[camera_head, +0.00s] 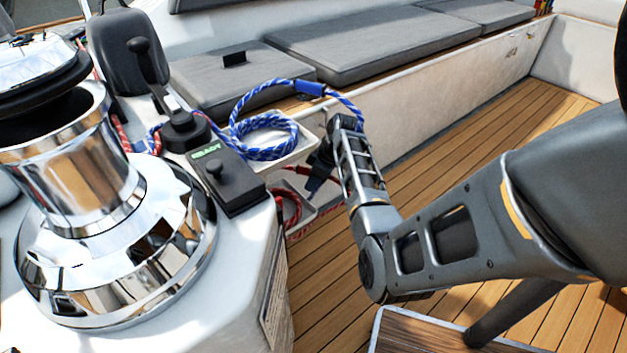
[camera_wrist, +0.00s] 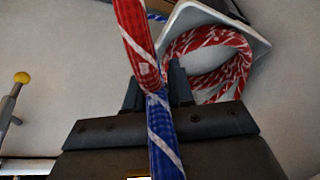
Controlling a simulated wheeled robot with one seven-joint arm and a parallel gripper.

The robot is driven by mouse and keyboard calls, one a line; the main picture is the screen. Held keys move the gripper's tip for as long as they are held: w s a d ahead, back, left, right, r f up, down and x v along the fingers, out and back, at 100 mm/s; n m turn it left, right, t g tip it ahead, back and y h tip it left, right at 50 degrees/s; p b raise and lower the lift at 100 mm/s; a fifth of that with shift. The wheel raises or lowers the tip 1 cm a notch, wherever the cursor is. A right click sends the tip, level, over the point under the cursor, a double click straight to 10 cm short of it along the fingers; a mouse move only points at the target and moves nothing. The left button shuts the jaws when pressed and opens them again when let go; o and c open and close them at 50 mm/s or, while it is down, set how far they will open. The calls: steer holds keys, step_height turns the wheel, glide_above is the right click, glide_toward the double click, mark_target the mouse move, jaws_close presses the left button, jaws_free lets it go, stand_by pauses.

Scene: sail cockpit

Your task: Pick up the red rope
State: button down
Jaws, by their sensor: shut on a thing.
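The red rope (camera_wrist: 137,40) has white flecks. In the wrist view one thick red length runs down from the top edge to between my fingers. Its coil (camera_wrist: 208,60) lies in a pale tray, and part of that coil shows in the head view (camera_head: 289,208) below the console edge. My gripper (camera_wrist: 155,92) is shut on the red rope. A blue rope (camera_wrist: 163,135) crosses in front of my gripper body and meets the red at the fingers. In the head view my gripper (camera_head: 320,170) points down beside the trays, its fingertips partly hidden.
The blue rope's coil (camera_head: 265,135) lies in an upper tray (camera_head: 290,158), with a length arching over to my wrist. A black control box (camera_head: 228,180) and a chrome winch (camera_head: 95,200) stand to the left.

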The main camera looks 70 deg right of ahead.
steer(key=shift+r+p, duration=1.55)
steer(key=shift+p, duration=0.1)
